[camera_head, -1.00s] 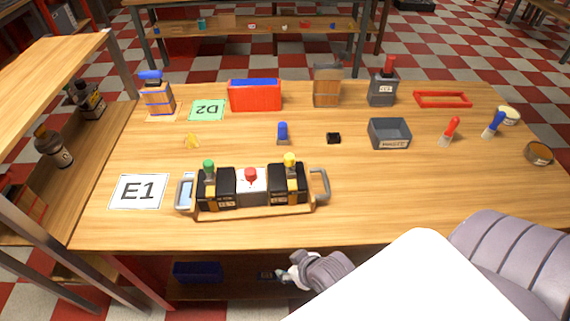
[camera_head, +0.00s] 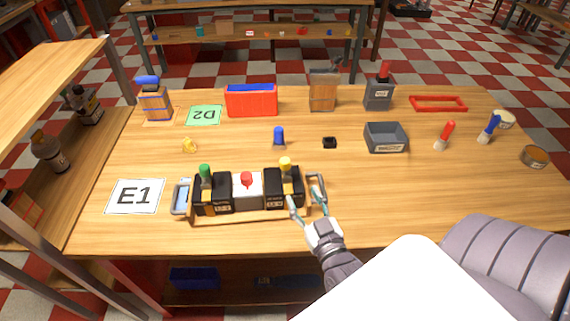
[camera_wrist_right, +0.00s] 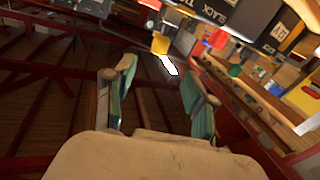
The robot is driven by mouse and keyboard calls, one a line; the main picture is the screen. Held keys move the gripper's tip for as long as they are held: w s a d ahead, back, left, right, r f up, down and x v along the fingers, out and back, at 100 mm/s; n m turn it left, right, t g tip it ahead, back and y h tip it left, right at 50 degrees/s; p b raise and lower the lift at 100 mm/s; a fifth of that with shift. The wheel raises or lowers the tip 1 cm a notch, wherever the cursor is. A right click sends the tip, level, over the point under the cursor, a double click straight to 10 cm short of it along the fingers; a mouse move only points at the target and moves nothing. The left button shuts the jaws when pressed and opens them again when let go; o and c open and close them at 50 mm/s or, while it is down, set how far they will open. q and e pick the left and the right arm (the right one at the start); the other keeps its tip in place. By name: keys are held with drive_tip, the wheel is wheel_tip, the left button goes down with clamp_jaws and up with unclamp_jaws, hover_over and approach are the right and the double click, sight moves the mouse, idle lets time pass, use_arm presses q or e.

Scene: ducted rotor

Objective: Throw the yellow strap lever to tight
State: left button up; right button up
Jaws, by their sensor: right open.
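The yellow-knobbed lever (camera_head: 285,163) stands on the right black block of the wooden carrier on the table. A red knob (camera_head: 246,178) is on the middle white block and a green knob (camera_head: 205,170) on the left black block. My right gripper (camera_head: 306,205) is open and empty, at the carrier's front right, near the right grey handle (camera_head: 319,187) and below the yellow lever. Its teal fingers (camera_wrist_right: 160,95) stand apart in the right wrist view. My left gripper is not in view.
The E1 card (camera_head: 135,196) lies left of the carrier. Behind are a small blue piece (camera_head: 279,136), a black piece (camera_head: 329,142), a grey bin (camera_head: 385,138) and a red box (camera_head: 251,101).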

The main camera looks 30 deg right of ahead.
sight(287, 167)
drive_tip(key=b+x, duration=0.3)
drive_tip(key=x, duration=0.9)
drive_tip(key=shift+w, duration=0.25)
clamp_jaws()
